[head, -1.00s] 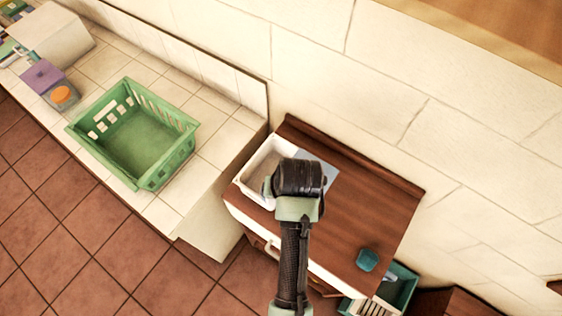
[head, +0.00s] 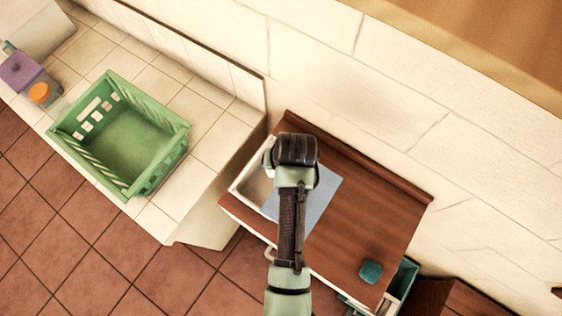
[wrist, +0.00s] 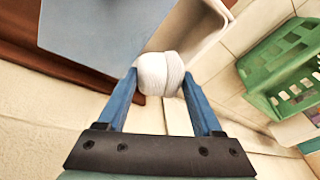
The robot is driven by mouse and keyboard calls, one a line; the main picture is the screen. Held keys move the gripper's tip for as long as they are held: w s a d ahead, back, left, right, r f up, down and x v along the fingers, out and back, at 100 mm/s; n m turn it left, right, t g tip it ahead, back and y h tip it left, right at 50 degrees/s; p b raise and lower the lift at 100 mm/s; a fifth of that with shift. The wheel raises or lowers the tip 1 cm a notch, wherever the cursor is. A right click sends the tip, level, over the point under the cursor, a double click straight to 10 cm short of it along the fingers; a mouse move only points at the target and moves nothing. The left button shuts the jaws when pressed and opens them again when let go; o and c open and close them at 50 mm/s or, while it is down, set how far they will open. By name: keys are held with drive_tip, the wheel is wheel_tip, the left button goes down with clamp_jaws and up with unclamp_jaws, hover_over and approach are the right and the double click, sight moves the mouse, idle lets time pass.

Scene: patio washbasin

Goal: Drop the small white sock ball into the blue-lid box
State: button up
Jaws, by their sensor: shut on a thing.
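The small white sock ball (wrist: 160,73) is held between the two blue fingers of my gripper (wrist: 161,80) in the wrist view. The blue-lid box is an open white box (head: 244,184) on the left end of the brown wooden cabinet top, partly hidden by my arm in the head view. Its blue lid (head: 322,198) lies open to the right. In the wrist view the box (wrist: 208,28) and lid (wrist: 105,30) show just beyond the sock ball. The ball overlaps the box's edge there; its height above the box is unclear. My fingers are hidden in the head view.
A green basket (head: 180,150) stands on the tiled ledge left of the cabinet. A teal item (head: 371,271) sits near the cabinet's front right. A purple item and an orange-topped jar (head: 40,94) stand farther left. A wall runs behind.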

drive_tip(key=shift+s+f+b, duration=0.1)
drive_tip(key=shift+f+b, duration=0.35)
drive_tip(key=shift+f, duration=0.3)
drive_tip(key=o, duration=1.4)
drive_tip(key=shift+r, duration=0.1)
drive_tip(key=b+v, duration=0.2)
drive_tip(key=v, duration=1)
drive_tip(key=shift+r+b, duration=0.35)
drive_tip(key=shift+r, duration=0.05)
